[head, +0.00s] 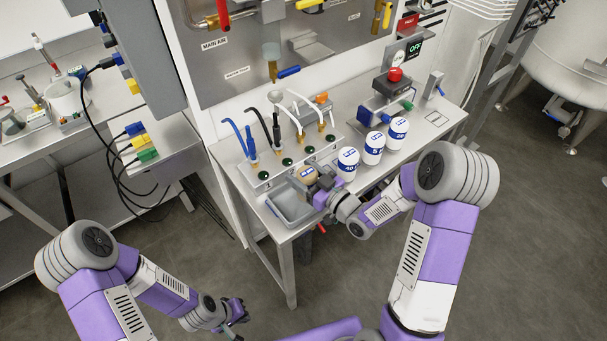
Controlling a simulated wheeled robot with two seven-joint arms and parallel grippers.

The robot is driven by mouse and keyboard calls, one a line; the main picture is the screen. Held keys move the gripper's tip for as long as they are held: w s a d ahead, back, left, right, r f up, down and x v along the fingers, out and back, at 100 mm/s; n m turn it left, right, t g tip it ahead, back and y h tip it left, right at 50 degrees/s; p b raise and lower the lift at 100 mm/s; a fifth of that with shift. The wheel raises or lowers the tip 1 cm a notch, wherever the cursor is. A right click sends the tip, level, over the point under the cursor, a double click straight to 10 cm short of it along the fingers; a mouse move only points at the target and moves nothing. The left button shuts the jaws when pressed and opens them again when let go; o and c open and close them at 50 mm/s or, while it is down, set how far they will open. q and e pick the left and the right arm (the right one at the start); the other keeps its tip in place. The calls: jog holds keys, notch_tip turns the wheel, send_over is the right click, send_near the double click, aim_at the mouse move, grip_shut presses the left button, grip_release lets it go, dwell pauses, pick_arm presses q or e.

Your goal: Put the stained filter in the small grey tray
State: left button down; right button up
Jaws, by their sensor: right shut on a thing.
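The stained filter (308,173), tan-brown on top with a blue-and-white label, is at the right rear edge of the small grey tray (291,209). My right gripper (319,187) is shut on it from the right side. The fingers partly hide the filter, and I cannot tell whether it touches the tray. The tray is shallow and sits at the front left corner of the steel bench; the part of it in view looks empty. My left gripper (236,312) hangs low over the floor, away from the bench; its fingers are too small and dark to read.
Three clean white filters (373,148) with blue labels stand in a row right of the stained one. Behind the tray is a manifold with blue, black and white hoses (279,167). A red stop button (395,75) stands farther back.

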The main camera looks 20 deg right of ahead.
jog(key=shift+f, duration=0.1)
jog(key=shift+f+b, duration=0.1)
jog(key=shift+b, duration=0.2)
jog(key=o, duration=1.2)
jog(key=shift+c, duration=0.2)
jog(key=shift+r+p, duration=0.25)
jog(key=shift+p, duration=0.1)
jog(key=p+v, duration=0.1)
jog(key=v, duration=1.1)
